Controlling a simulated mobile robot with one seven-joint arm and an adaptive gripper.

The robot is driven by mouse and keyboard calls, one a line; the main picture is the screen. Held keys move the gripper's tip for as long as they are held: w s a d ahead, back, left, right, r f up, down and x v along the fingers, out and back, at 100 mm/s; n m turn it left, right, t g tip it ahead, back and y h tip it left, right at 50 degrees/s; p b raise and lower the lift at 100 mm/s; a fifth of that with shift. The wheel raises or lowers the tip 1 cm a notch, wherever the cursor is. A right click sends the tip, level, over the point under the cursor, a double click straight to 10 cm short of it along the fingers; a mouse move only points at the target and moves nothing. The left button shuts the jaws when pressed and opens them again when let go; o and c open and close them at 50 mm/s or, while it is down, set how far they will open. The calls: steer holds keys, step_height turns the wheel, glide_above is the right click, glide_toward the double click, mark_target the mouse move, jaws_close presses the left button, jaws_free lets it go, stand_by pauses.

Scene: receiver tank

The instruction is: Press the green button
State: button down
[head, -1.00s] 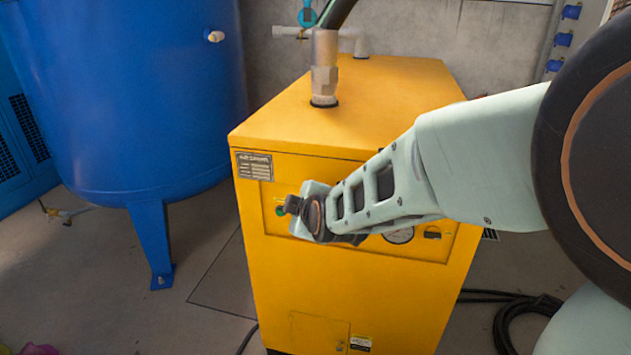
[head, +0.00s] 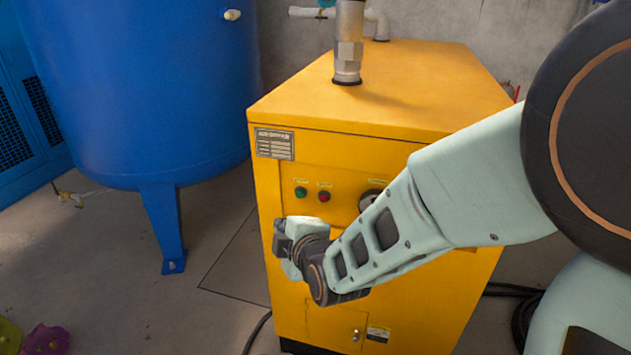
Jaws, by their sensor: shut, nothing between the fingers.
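The green button (head: 301,192) is a small round button on the upper left of the yellow machine's (head: 345,150) front panel. A red button (head: 324,196) sits just to its right. Both show clear of my arm. My gripper (head: 281,240) appears in the head view below and slightly left of the green button, in front of the yellow front. It is shut and holds nothing. Its fingertips are small and partly hidden by the wrist, and how far they are from the panel is hard to tell.
A round gauge (head: 369,198) on the panel is partly covered by my forearm. A blue tank (head: 140,90) on legs stands at the left. A metal pipe (head: 348,45) rises from the machine's top. Dark hose lies on the floor at right.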

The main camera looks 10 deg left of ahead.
mark_target(300, 194)
steer(key=shift+w+d+p, duration=0.2)
steer(key=shift+w+p, duration=0.1)
steer(key=shift+w, duration=1.8)
steer(key=shift+w+d+p, duration=0.15)
steer(key=shift+w+p, duration=0.1)
steer(key=shift+w, duration=1.8)
steer(key=shift+w, duration=0.1)
steer(key=shift+w+b, duration=0.3)
steer(key=shift+b, duration=0.05)
steer(key=shift+w+d, duration=0.1)
steer(key=shift+w, duration=0.4)
steer(key=shift+s, duration=0.1)
steer(key=shift+s+b, duration=0.7)
steer(key=shift+s, duration=0.1)
